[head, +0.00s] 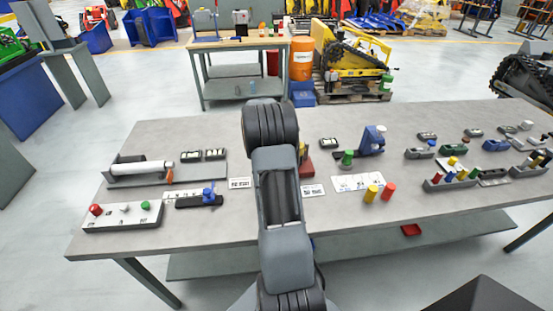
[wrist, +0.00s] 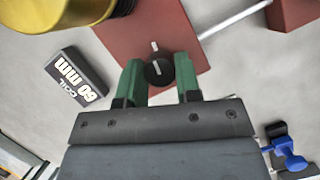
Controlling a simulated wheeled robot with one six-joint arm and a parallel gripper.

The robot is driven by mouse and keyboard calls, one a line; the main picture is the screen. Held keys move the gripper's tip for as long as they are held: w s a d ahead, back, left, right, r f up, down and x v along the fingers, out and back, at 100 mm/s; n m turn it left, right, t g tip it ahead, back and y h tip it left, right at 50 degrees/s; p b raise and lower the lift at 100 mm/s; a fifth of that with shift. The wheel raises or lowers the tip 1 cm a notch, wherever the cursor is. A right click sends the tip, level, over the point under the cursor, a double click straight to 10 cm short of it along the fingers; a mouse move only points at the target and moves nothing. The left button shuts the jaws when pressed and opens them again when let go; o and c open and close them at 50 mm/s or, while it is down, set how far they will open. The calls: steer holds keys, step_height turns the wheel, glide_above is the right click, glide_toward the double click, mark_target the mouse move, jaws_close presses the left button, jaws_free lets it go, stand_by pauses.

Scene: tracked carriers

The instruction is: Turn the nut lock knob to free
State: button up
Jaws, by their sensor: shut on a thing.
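The nut lock knob (wrist: 159,73) is a small round black knob with a white line on top. It sits on a dark red block (wrist: 140,30) in the wrist view. A short white mark is on the block just beyond the knob, and the knob's line points roughly towards it. My gripper (wrist: 160,76) has its green fingers on either side of the knob and is shut on it. In the head view my arm hides the knob and gripper; only part of the red block (head: 306,167) shows.
A thin metal rod (wrist: 235,18) runs right to another red block (wrist: 292,13). A blue fixture (head: 372,140) and small parts stand along the grey table (head: 235,222).

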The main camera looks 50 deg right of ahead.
steer(key=m+y, duration=0.1)
steer(key=m, duration=0.1)
steer(key=m+p, duration=0.1)
steer(key=m, duration=0.1)
steer(key=shift+d+m+g+y, duration=0.1)
steer(key=shift+m+g+y, duration=0.2)
steer(key=shift+y, duration=0.1)
steer(key=m+y, duration=0.1)
steer(key=m, duration=0.2)
steer(key=shift+d+m+p, duration=0.1)
steer(key=shift+m+p, duration=0.2)
steer(key=shift+p, duration=0.05)
steer(key=m+y, duration=0.1)
steer(key=m, duration=0.2)
steer(key=shift+m+t+y, duration=0.3)
steer(key=shift+t, duration=0.1)
steer(key=shift+d+m+t+y, duration=0.1)
steer(key=shift+m+t+y, duration=0.45)
steer(key=shift+m, duration=1.35)
steer(key=o, duration=0.9)
steer(key=v, duration=1.3)
steer(key=shift+w+d+r, duration=0.1)
steer(key=shift+d+r, duration=0.1)
steer(key=shift+r, duration=0.15)
